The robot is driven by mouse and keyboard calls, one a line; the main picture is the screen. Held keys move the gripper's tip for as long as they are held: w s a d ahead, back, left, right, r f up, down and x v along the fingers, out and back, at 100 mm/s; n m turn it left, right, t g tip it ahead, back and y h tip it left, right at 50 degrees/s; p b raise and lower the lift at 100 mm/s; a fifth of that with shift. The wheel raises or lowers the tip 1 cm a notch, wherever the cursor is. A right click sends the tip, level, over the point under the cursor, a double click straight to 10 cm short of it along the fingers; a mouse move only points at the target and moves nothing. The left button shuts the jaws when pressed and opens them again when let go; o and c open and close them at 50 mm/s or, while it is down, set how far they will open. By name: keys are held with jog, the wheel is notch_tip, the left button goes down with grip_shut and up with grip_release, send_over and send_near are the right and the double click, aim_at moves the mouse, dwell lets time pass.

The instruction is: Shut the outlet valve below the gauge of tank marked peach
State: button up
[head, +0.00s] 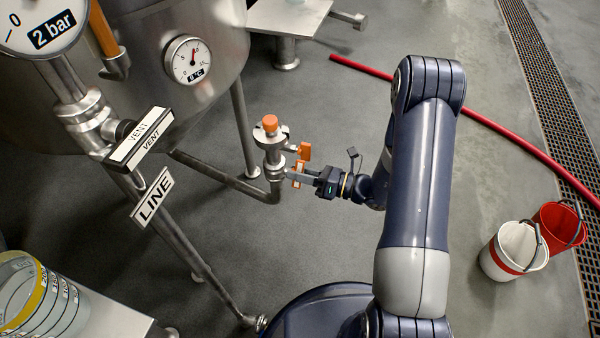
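A steel tank (150,40) stands at the upper left; no peach marking shows on it. A round dial gauge (189,59) is on its wall. An outlet pipe (225,177) runs from under the tank to an upright valve (271,155) with an orange cap. Orange handle parts (304,152) show at the valve's right side. My gripper (297,177) reaches in from the right, its fingers at the lower orange part beside the valve. The fingers overlap this part in the picture; whether they grip it is too small to tell.
A pressure gauge (40,22), a VENT block (139,138) and a LINE tag (152,197) are at left. A marked clear vessel (40,300) stands lower left. A red hose (480,118), a white bucket (513,250) and a red bucket (560,226) are right. Floor between is clear.

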jog(key=shift+c, duration=0.2)
grip_shut()
jog(key=m+p, duration=0.2)
jog(key=shift+r+p, duration=0.25)
jog(key=shift+p, duration=0.05)
jog(key=m+p, duration=0.2)
jog(key=m, duration=0.1)
jog(key=shift+f+m, duration=0.3)
jog(key=shift+o, duration=0.2)
grip_release()
jog(key=shift+d, duration=0.1)
